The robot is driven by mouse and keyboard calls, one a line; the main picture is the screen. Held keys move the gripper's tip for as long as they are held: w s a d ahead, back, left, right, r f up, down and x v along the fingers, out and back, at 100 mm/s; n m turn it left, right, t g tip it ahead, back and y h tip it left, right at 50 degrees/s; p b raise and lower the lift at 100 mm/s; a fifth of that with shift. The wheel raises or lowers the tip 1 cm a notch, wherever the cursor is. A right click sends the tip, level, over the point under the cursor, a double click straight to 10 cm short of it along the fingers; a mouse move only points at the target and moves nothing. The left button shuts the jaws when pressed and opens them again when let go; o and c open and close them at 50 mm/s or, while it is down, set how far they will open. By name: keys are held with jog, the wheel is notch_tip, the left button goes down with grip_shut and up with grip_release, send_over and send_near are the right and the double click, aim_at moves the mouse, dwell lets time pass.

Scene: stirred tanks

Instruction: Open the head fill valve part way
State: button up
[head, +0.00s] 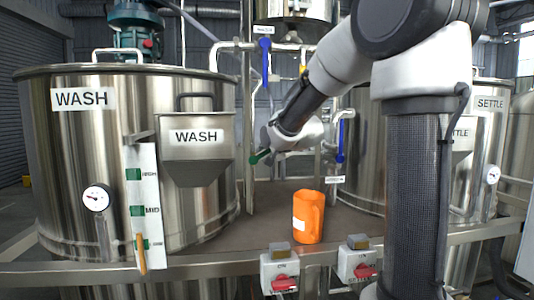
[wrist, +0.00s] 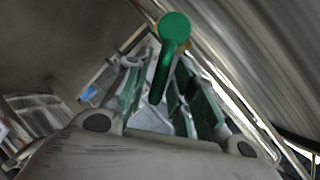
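My gripper (head: 268,156) is at mid-height, right of the left WASH tank and in front of the vertical post. In the wrist view my gripper (wrist: 160,72) is open, with green pads on its fingers. A green lever with a round end (wrist: 175,27) reaches between the fingertips, with gaps seeming to show on both sides. A green tip (head: 259,157) shows at my gripper in the head view; I cannot tell lever from pad there. A blue valve handle (head: 265,62) hangs on the upper pipe under a small label (head: 263,30), too small to read.
The WASH tank (head: 75,140) with a level gauge (head: 148,205) fills the left. The SETTLE tank (head: 487,150) stands right. Another blue handle (head: 340,142) is behind my arm. An orange jug (head: 308,216) stands on the deck, near red switches (head: 283,283) on the front rail.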

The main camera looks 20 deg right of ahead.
dwell(0.3)
jog(key=v, duration=1.2)
